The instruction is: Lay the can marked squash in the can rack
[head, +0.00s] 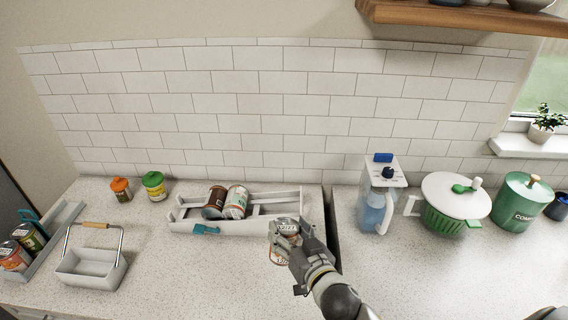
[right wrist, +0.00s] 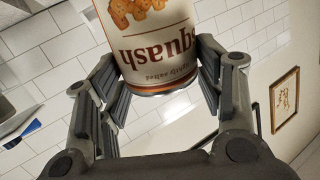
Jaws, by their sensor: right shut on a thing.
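The squash can (head: 281,255) is white with a red-brown band. In the right wrist view the word squash shows upside down on the can (right wrist: 155,45). My right gripper (head: 287,232) is shut on it, just in front of the right end of a pale grey can rack (head: 185,226). In the right wrist view the fingers (right wrist: 155,82) are on both sides of the can. The rack holds a brown can (head: 214,202) and a white can (head: 236,202), lying side by side near its middle. The rack's right part is empty. My left gripper is not in view.
Left are a handled basket (head: 92,270), a grey holder (head: 62,232) with several cans, and two small jars (head: 121,189) (head: 154,186). Right, past a dark counter gap (head: 332,235), stand a blue-white jug (head: 376,205), a green colander (head: 445,215) and a green canister (head: 519,200).

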